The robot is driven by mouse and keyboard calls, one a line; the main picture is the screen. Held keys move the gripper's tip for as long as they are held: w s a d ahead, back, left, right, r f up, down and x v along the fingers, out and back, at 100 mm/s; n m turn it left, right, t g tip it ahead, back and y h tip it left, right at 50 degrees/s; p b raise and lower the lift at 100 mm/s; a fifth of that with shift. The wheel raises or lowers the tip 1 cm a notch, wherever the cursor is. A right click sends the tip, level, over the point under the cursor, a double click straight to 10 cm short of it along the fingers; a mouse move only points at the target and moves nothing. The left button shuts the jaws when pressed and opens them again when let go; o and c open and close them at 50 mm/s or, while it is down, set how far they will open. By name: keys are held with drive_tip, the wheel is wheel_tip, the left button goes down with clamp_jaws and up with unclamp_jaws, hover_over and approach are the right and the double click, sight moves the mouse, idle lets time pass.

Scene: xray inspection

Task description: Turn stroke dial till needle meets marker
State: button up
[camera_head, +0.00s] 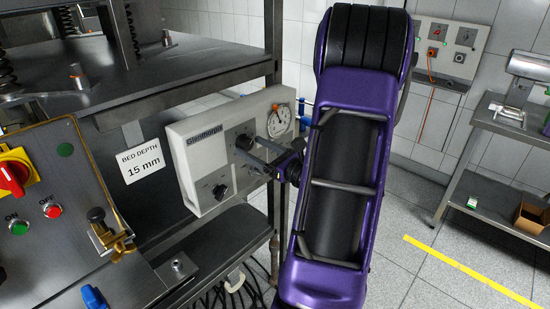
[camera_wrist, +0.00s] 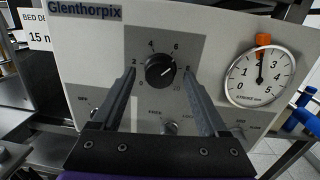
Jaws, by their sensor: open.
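The large black dial (camera_wrist: 160,72) sits on a pale control box (camera_wrist: 215,40) marked Glenthorpix. Its scale has numbers from 0 to 10, and its white pointer line points up and right, between 6 and 8. The round white gauge (camera_wrist: 248,82) is to its right, with a black needle (camera_wrist: 261,68) pointing nearly straight up. An orange marker (camera_wrist: 263,40) sits at the gauge's top rim, close in line with the needle tip. My gripper (camera_wrist: 159,75) is open, one finger on each side of the dial, with visible gaps. In the head view my gripper (camera_head: 250,149) reaches the box front.
Smaller knobs (camera_wrist: 170,128) line the box's lower edge, below my fingers. A bed depth 15 mm sign (camera_head: 140,162) hangs left of the box. A panel with red and green buttons (camera_head: 52,211) stands at left. Open tiled floor (camera_head: 400,275) lies at right.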

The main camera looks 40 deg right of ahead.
drive_tip(key=s+d+f, duration=0.1)
drive_tip(key=s+d, duration=0.1)
drive_tip(key=s, duration=1.4)
drive_tip(key=shift+s+d+b, duration=0.15)
drive_tip(key=shift+s+b, duration=0.25)
